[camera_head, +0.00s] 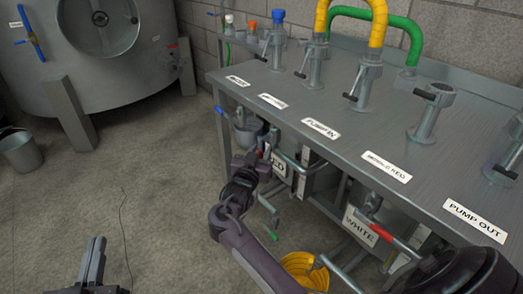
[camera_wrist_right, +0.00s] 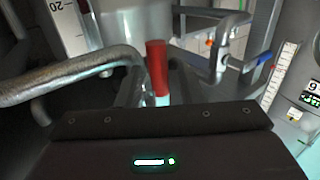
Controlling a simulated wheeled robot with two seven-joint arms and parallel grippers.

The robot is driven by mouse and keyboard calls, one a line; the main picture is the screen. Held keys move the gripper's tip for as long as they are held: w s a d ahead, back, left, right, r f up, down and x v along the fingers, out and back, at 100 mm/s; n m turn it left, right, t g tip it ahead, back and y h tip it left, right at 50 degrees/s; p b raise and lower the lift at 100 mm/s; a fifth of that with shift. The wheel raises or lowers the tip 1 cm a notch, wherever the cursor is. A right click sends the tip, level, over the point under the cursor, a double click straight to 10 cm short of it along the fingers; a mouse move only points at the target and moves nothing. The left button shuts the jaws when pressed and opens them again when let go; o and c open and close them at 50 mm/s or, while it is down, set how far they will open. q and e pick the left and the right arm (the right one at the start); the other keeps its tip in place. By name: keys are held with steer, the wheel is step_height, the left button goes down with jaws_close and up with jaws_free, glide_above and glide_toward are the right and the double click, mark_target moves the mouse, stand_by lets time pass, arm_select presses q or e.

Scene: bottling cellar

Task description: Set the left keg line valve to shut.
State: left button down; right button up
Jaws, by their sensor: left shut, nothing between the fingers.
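A row of grey valve posts with dark levers stands on the steel bench (camera_head: 340,115). The fourth post (camera_head: 430,113) is by a label reading MIDDLE KEG. The first post (camera_head: 277,45) and second post (camera_head: 316,60) are by labels too small to read, so I cannot tell which is the left keg valve. My right gripper (camera_head: 262,157) is below the bench's front edge, by a red handle, apart from the posts. The red handle shows upright in the wrist view (camera_wrist_right: 157,65); my fingertips are hidden there. My left gripper (camera_head: 97,262) is shut and empty over the floor.
Yellow (camera_head: 378,25) and green (camera_head: 412,38) hoses arch over the bench. Pipes and a red-handled lever (camera_head: 380,232) are below its front edge. A large steel tank (camera_head: 100,50) and a bucket (camera_head: 20,152) stand left.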

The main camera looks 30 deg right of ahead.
jaws_close()
stand_by(0.4)
